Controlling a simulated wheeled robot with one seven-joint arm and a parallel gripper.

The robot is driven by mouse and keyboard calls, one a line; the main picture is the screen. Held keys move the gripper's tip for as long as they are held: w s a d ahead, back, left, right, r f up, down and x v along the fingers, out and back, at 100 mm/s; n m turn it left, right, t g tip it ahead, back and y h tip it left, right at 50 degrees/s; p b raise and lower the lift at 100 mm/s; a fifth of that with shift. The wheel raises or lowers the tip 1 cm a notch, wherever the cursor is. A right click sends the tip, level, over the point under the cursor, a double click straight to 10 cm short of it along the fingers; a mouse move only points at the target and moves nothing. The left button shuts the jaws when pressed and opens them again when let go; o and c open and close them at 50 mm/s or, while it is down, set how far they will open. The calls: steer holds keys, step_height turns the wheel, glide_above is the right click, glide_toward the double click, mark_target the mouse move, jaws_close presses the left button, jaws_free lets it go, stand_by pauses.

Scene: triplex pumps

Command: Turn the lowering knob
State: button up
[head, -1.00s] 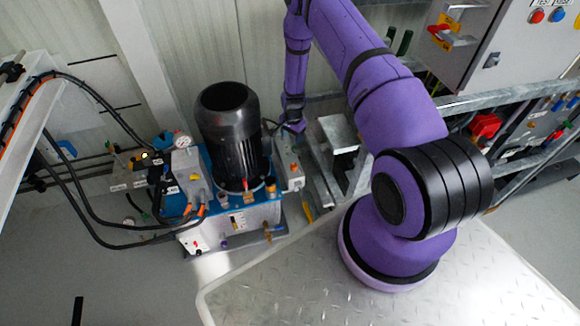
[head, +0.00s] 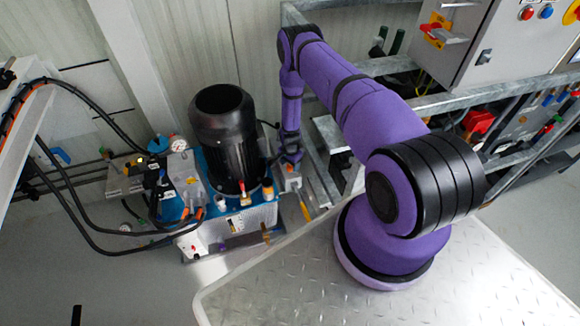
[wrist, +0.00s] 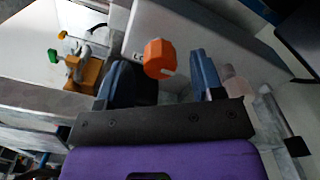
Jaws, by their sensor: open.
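An orange faceted knob (wrist: 159,58) shows in the wrist view against a pale grey surface. I read it as the lowering knob, though no label on it is readable. My gripper (wrist: 164,72) is open, with one dark finger on each side of the knob. I cannot tell whether either finger touches it. In the head view, my purple arm reaches down to the right side of the hydraulic unit (head: 235,217). My fingers are not clear there, and I cannot pick out this knob with certainty.
A black motor (head: 224,135) stands on the unit, left of my wrist. A pressure gauge (head: 178,146) and black hoses are farther left. A brass fitting with a green part (wrist: 82,70) is left of my fingers. A metal frame (head: 325,170) stands close on the right.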

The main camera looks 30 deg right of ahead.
steer(key=shift+f, duration=0.75)
steer(key=c, duration=0.9)
